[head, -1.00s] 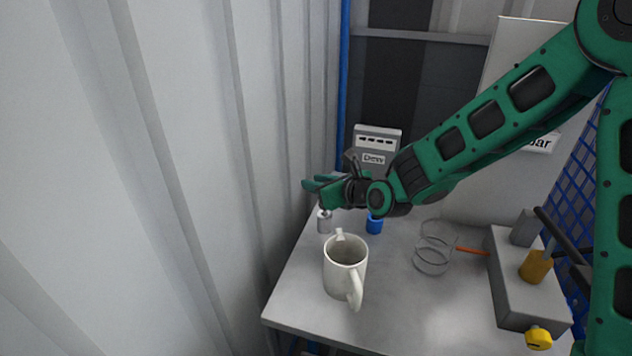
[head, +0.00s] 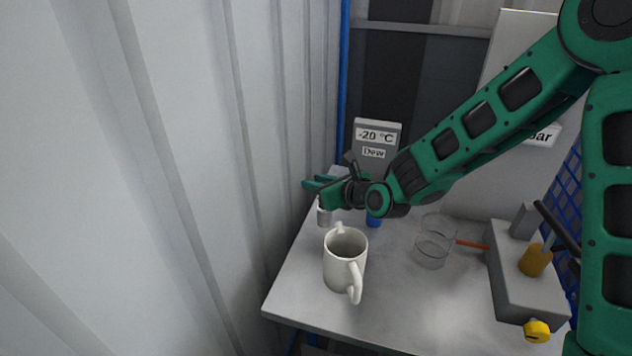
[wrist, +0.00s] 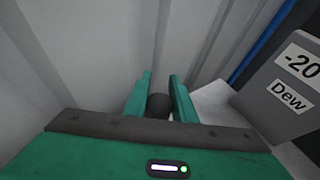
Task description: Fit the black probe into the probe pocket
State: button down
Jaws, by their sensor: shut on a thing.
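My gripper (head: 316,184) is at the far left corner of the table, directly above a small silver cylinder (head: 323,216), which looks like the probe pocket. In the wrist view my gripper (wrist: 160,88) is shut on the black probe (wrist: 159,105), whose dark round end shows between the green fingers. The probe's lower part is hidden, so I cannot see how deep it sits in the pocket. A grey display unit (head: 376,145) behind the gripper reads -20 °C over the label Dew; it also shows in the wrist view (wrist: 285,85).
A white mug (head: 345,262) stands in front of the gripper. A blue cylinder (head: 374,221) is below my wrist. A wire or glass ring piece (head: 433,250) and a grey block (head: 522,280) with yellow knobs stand to the right. A corrugated wall (head: 200,180) is close on the left.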

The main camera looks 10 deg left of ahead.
jog(key=c, duration=1.4)
grip_release()
jog(key=v, duration=1)
jog(key=shift+s+d, duration=0.2)
jog(key=shift+d, duration=0.1)
jog(key=shift+s, duration=0.15)
